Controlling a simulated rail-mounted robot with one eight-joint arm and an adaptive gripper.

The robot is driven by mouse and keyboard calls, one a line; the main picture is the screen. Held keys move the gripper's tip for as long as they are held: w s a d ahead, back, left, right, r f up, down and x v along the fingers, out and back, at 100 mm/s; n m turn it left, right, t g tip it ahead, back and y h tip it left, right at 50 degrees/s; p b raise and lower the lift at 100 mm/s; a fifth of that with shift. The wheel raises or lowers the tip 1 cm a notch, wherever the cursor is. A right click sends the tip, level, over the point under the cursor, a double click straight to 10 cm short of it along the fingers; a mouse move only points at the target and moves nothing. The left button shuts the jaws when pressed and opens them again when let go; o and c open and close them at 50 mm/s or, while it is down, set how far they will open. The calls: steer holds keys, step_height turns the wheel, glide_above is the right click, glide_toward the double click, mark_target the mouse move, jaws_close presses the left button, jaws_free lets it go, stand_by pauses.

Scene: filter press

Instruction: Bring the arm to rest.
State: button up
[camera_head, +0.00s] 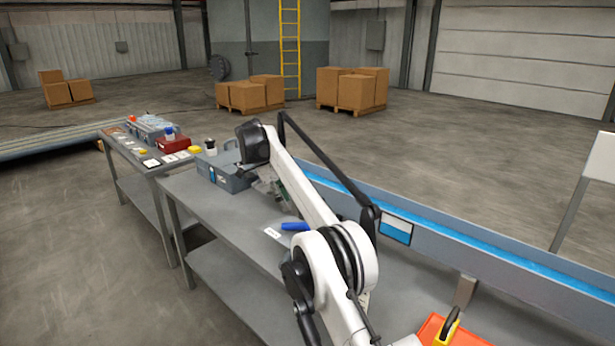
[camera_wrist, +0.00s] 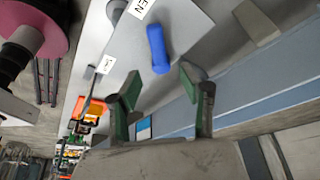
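My white arm (camera_head: 310,200) reaches over the grey table (camera_head: 210,205) in the head view. My gripper (camera_head: 270,186) is at its far end, partly hidden by the arm, above the table near a grey-blue box. In the wrist view, my gripper (camera_wrist: 161,76) shows two green-padded fingers spread apart with nothing held between them. A blue rounded object (camera_wrist: 158,48) lies beyond the fingertips, apart from them. It also shows on the table in the head view (camera_head: 294,226).
A blue-striped rail (camera_head: 480,233) runs along the table's right side. The grey-blue toolbox (camera_head: 226,172) stands at its far end. A second table (camera_head: 125,165) beyond holds small parts and a red box (camera_head: 172,144). An orange-and-yellow item (camera_head: 447,328) is near front. Open floor lies left.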

steer(key=s+d+r+n+t+y, duration=0.1)
steer(key=s+d+r+n, duration=0.3)
steer(key=d+r, duration=0.55)
steer(key=s+d+r+n+t+y, duration=0.1)
steer(key=s+d+r+n+y, duration=0.15)
steer(key=s+d+r, duration=0.5)
steer(key=s+d+r+n+t, duration=0.1)
steer(key=s+d+n, duration=0.2)
steer(key=s+d, duration=0.6)
steer(key=s+d+r+n+t, duration=0.1)
steer(key=s+d+n, duration=0.3)
steer(key=s, duration=0.8)
steer(key=s+d+f+n+t, duration=0.1)
steer(key=s+d+f, duration=0.2)
steer(key=s+f, duration=0.3)
steer(key=s+d+f+n+t, duration=0.1)
steer(key=s+d+f+n, duration=0.1)
steer(key=s+f, duration=0.4)
steer(key=s+d+y, duration=0.1)
steer(key=s, duration=0.4)
steer(key=shift+t, duration=0.3)
